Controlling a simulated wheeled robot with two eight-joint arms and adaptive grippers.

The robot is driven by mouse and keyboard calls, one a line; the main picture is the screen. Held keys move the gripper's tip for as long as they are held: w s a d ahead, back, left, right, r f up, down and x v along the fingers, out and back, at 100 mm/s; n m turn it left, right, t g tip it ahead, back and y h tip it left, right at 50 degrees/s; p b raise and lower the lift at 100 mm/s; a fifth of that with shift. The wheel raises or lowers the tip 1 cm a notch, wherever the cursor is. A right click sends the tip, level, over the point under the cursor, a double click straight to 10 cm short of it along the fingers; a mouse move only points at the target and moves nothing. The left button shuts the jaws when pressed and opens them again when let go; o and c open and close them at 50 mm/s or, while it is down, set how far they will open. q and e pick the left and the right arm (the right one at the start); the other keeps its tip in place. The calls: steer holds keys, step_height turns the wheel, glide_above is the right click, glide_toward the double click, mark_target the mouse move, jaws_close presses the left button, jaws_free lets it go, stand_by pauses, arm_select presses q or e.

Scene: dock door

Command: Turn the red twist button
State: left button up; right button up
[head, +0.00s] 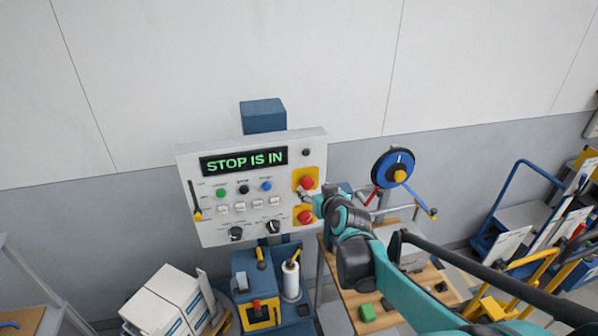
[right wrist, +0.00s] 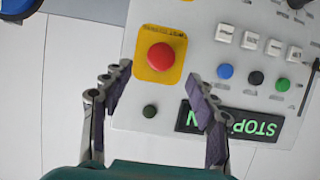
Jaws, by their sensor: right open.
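The control panel (head: 225,228) shows "STOP IS IN" in green on its display (head: 244,161). Near its right edge are two red buttons on yellow plates, an upper one (head: 306,182) and a lower one (head: 305,217). The right wrist view, upside down, shows the upper red button (right wrist: 160,56) on its plate, with small lettering I cannot read surely. My right gripper (right wrist: 160,77) is open, its fingers spread either side of the button's line and apart from it. My left gripper is not in view.
The panel also has a dark green button (right wrist: 150,111), several coloured buttons, white switches and black knobs (head: 236,233). A blue wheel (head: 388,167) with a crank stands right of the panel. White boxes (head: 167,300) and a wooden table (head: 350,301) stand below.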

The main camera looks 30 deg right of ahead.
mark_target(309, 184)
steer(key=x, duration=0.6)
steer(key=shift+w+f, duration=0.25)
steer(key=shift+w, duration=0.1)
